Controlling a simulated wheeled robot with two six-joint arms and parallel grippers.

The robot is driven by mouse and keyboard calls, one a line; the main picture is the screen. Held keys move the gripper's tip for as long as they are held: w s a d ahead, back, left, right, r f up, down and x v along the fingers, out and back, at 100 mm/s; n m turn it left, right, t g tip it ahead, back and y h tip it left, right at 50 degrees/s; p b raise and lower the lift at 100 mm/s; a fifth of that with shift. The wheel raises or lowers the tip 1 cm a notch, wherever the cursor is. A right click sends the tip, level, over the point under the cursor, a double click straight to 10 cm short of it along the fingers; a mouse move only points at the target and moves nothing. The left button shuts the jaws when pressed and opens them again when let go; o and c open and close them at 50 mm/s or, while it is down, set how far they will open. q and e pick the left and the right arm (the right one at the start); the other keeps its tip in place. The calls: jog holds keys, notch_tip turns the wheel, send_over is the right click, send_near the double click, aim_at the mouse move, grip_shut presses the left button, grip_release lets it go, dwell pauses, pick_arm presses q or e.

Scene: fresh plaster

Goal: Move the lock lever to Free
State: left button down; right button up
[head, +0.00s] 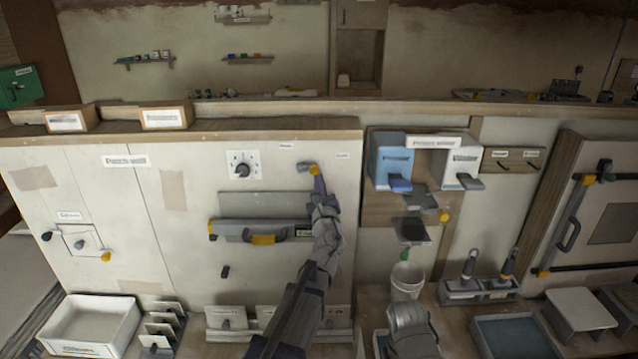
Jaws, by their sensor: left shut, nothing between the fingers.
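Below the lever, a grey bar with a yellow-marked handle (263,239) juts from the panel. A dial (242,168) is to the left. Blue (391,160) and white dispensers stand to the right, above a white bucket (406,281). A white tray (92,325) is lower left.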

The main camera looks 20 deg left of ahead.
aim_at(316, 166)
pick_arm(q)
jog(key=shift+r+n, duration=0.15)
jog(key=shift+n, duration=0.15)
jog(key=r+n+p, duration=0.1)
jog(key=n+p, duration=0.1)
jog(key=shift+d+r+n+g+y, duration=0.1)
jog(key=shift+r+n+g+y, duration=0.1)
jog(key=shift+n+g+y, duration=0.2)
jog(key=r+n+p, duration=0.1)
jog(key=n, duration=0.1)
jog(key=n+g+p, duration=0.1)
jog(key=n+p, duration=0.1)
jog(key=shift+r+y, duration=0.3)
jog(key=shift+r, duration=0.1)
jog(key=n+p, duration=0.1)
jog(key=r+n+p, duration=0.1)
jog(key=n, duration=0.1)
jog(key=a+n+g+p, duration=0.1)
jog(key=n, duration=0.1)
jog(key=shift+s+a+r+p, duration=0.1)
jog(key=shift+s+r+p, duration=0.05)
jog(key=shift+r+p, duration=0.25)
jog(key=shift+s+a+r+n+g+p, duration=0.15)
jog(key=shift+a+n+p, duration=0.15)
jog(key=shift+n, duration=0.2)
jog(key=shift+a+r+n+g+p, duration=0.1)
jog(key=shift+a+n+g+p, duration=0.05)
jog(key=shift+n+p, duration=0.3)
jog(key=shift+a, duration=0.15)
